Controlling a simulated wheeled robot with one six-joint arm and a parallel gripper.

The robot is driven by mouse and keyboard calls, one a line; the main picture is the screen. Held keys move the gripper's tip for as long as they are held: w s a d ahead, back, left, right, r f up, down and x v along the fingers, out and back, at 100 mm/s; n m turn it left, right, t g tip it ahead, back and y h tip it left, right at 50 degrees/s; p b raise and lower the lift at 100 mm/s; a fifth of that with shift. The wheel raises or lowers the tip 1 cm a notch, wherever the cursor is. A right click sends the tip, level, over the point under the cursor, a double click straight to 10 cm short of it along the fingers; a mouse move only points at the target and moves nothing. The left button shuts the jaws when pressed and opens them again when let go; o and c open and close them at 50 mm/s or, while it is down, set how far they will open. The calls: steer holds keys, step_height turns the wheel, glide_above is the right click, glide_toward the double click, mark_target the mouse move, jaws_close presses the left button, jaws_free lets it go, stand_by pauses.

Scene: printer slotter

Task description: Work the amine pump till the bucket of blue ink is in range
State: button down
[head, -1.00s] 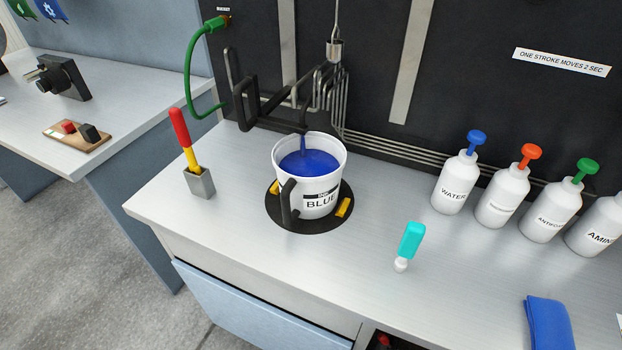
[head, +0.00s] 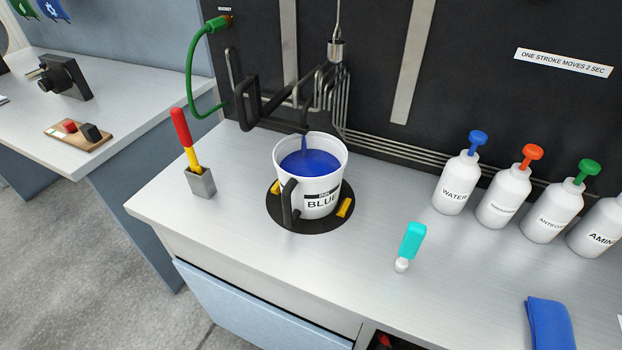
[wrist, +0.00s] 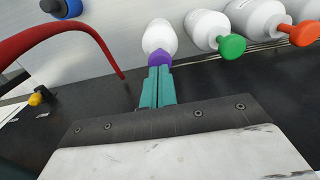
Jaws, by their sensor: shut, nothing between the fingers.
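The amine bottle (head: 600,228) is white and stands at the right edge of the head view, where its top is cut off. In the wrist view a white bottle (wrist: 160,35) with a purple pump head (wrist: 160,58) is straight ahead of my gripper (wrist: 159,70). My gripper's teal fingers are together with nothing between them. Their tips overlap the purple head in the picture; I cannot tell if they touch it. The white bucket (head: 318,208) labelled BLUE holds blue ink (head: 310,163) and sits upright on a round black plate (head: 290,224).
Bottles with blue (head: 478,138), orange (head: 531,152) and green (head: 589,168) pump heads stand in a row beside the amine bottle. A teal-handled tool (head: 412,242) and blue cloth (head: 550,325) are nearer. A sign (head: 564,63) reads "ONE STROKE MOVES 2 SEC".

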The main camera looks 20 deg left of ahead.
steer(key=shift+f, duration=0.15)
steer(key=shift+f, duration=1.95)
steer(key=shift+r, duration=2.1)
steer(key=shift+f, duration=0.1)
steer(key=shift+f, duration=2)
steer(key=shift+r, duration=2.1)
